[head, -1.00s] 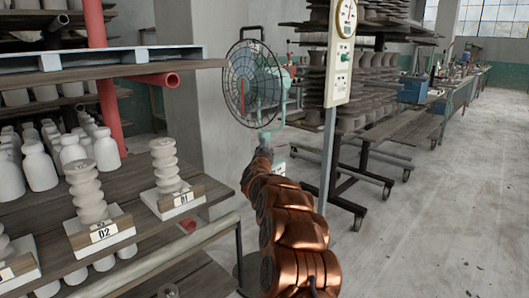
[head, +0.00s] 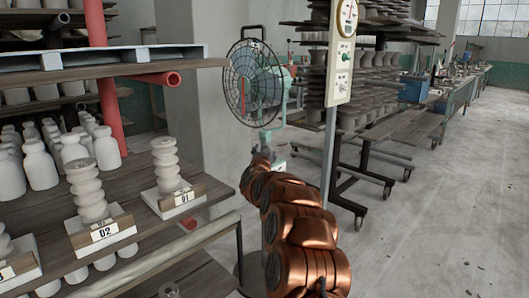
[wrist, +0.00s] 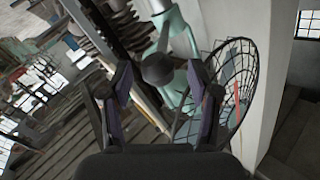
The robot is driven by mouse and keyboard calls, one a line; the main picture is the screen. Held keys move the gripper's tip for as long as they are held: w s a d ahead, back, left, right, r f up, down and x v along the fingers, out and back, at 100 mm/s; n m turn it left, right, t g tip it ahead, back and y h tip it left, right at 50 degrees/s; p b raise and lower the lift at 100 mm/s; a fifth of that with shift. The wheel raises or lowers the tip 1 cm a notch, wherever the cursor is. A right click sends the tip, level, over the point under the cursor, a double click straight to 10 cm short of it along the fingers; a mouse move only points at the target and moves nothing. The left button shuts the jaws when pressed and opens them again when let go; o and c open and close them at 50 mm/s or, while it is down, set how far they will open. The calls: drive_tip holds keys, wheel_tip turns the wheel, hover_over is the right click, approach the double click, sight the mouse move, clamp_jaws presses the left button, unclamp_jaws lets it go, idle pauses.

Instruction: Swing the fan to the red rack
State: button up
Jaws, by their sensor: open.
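The fan (head: 251,84) has a round dark wire cage and a pale green motor body and stand. It stands just past the end of the rack, its cage turned mostly toward the head camera. My gripper (head: 262,152) is below and in front of the fan in the head view, small and partly hidden by my arm. In the wrist view my gripper (wrist: 158,100) is open, with a dark round knob (wrist: 157,69) on the green fan body between or just beyond its fingers. I cannot tell whether they touch. The fan cage (wrist: 236,85) is to the right. The red rack (head: 103,85) has a red post at left.
Wooden shelves (head: 135,180) at left hold white bottles and ribbed pieces tagged 01 and 02. A grey post with a control box (head: 341,60) stands right of the fan. Wheeled racks (head: 390,125) are behind it. The floor at right is clear.

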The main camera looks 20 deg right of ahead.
drive_tip(key=shift+v, duration=2.7)
